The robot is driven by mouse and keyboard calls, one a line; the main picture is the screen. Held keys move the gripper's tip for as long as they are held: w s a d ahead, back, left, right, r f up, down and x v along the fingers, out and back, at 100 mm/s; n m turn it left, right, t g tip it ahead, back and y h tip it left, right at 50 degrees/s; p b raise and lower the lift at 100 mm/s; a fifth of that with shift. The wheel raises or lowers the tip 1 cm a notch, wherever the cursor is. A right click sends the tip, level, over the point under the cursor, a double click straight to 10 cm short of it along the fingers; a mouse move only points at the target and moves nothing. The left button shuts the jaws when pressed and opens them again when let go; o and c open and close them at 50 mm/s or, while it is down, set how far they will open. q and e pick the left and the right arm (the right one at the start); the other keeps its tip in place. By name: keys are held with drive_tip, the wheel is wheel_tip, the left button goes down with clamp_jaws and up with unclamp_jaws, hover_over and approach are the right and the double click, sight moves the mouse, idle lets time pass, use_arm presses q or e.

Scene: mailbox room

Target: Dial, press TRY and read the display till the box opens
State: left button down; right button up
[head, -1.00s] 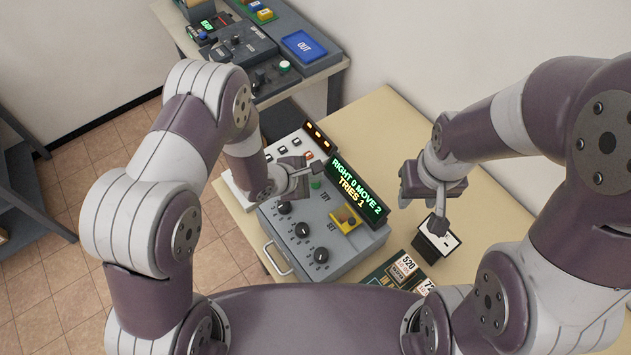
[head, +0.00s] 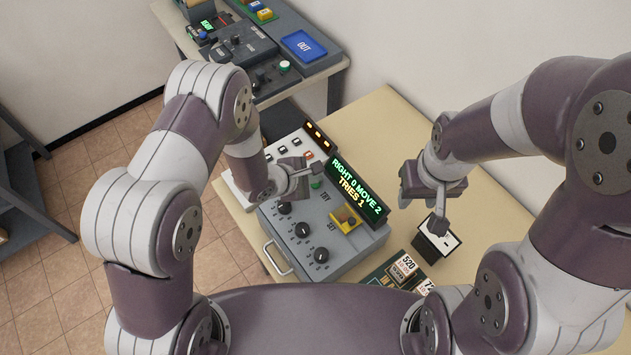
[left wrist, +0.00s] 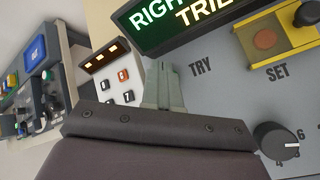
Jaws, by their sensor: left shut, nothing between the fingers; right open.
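The grey lockbox (head: 345,255) lies on the tan table. A yellow frame around a red-brown button (left wrist: 265,39) is by the SET label. My right gripper (head: 438,226) is at a black-and-white block.
The black-and-white block (head: 436,240) and numbered cards (head: 405,268) lie on the table (head: 395,120) right of the box. A small keypad with an orange-lit strip (head: 319,138) stands behind. A farther bench holds a blue OUT tray (head: 304,46).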

sight(313, 186)
use_arm(q)
drive_tip(key=shift+f, duration=0.25)
drive_tip(key=shift+f, duration=0.45)
idle(0.7)
drive_tip(key=shift+r+p, duration=0.7)
drive_tip(key=shift+r, duration=0.15)
wheel_tip(313, 186, up, 5)
drive_tip(key=p, duration=0.5)
drive_tip(key=shift+r, duration=0.1)
idle(0.5)
